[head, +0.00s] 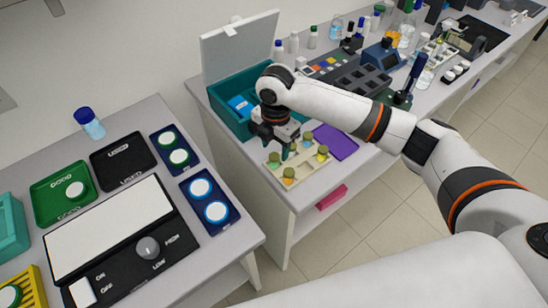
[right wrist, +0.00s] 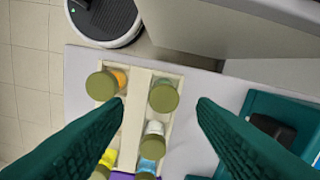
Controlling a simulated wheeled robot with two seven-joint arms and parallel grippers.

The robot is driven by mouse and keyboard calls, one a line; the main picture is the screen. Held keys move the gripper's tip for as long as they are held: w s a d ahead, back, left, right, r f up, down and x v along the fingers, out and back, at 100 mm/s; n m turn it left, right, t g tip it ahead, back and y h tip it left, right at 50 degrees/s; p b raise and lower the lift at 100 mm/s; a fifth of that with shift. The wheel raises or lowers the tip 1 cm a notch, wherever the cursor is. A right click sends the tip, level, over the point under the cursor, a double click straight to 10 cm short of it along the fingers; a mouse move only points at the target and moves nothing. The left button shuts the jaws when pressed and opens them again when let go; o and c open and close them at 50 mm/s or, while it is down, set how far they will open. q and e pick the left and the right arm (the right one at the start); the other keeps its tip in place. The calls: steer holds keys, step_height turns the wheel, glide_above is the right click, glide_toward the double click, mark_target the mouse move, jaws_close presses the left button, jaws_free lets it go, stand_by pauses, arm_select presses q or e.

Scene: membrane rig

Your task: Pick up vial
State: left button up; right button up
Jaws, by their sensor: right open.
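Several small vials with olive caps stand in a cream rack (head: 300,177) at the front of the right-hand bench. In the head view one vial (head: 288,174) is at the rack's front corner and another (head: 323,151) at its right side. My right gripper (head: 285,150) is over the rack's back-left part, fingers pointing down, open. In the right wrist view the open fingers (right wrist: 160,103) flank a capped vial (right wrist: 163,96), with room on both sides. Another vial (right wrist: 102,85) is left of it. Finger depth relative to the caps is unclear. My left gripper is out of view.
An open teal box (head: 226,116) with a raised lid stands behind the rack. A purple mat (head: 336,142) lies right of it. The left bench holds a black panel (head: 125,255), a green tray (head: 50,203) and a black "USED" tray (head: 122,160).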

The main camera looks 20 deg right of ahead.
mark_target(274, 156)
step_height(274, 156, down, 4)
steer(key=shift+w+a+f+p, duration=0.1)
steer(key=shift+p, duration=0.8)
steer(key=shift+f, duration=0.35)
steer(key=shift+w+f, duration=0.1)
steer(key=shift+f, duration=0.1)
steer(key=c, duration=0.9)
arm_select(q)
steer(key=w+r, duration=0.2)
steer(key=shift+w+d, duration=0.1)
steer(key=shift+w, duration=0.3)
